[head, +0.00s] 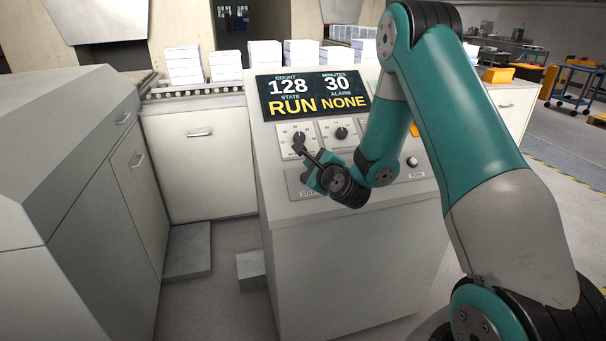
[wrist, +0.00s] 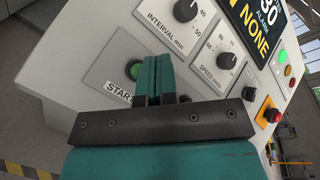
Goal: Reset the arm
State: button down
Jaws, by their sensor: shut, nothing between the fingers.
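My gripper (head: 316,178) is in front of the sloping face of the control console (head: 350,265), low on its left side. Its two teal fingers are shut together with nothing between them, as the wrist view also shows (wrist: 156,66). The green START button (wrist: 134,71) shows just left of the fingers and is partly hidden by them. I cannot tell whether the fingertips touch the panel. My arm bends down from the upper right across the console. The display (head: 313,94) reads count 128, minutes 30, state RUN, alarm NONE.
The interval knob (wrist: 186,10) and speed knob (wrist: 227,61) sit above the fingers. A red button on a yellow base (wrist: 270,113) is to the right. White cabinets (head: 198,165) stand left, with a roller conveyor (head: 195,90) and white stacks (head: 264,52) behind.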

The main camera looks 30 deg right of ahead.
jog(key=s+a+r+n+g+y, duration=0.3)
jog(key=s+a+r+n+y, duration=0.15)
jog(key=a+n, duration=0.5)
jog(key=s+a+r+n+g+y, duration=0.45)
jog(key=a+n, duration=0.35)
jog(key=a, duration=0.3)
jog(key=s+a+r+n+g+h, duration=0.1)
jog(key=s+n+g, duration=0.3)
jog(key=s+n, duration=0.4)
jog(key=s+a+r+n+g+h, duration=0.1)
jog(key=s+a+n+g, duration=0.2)
jog(key=s+n, duration=0.5)
jog(key=s+g, duration=0.1)
jog(key=s, duration=0.8)
jog(key=shift+s+r+n+h, duration=0.3)
jog(key=shift+n, duration=0.05)
jog(key=shift+a+g, duration=0.1)
jog(key=shift+g, duration=0.15)
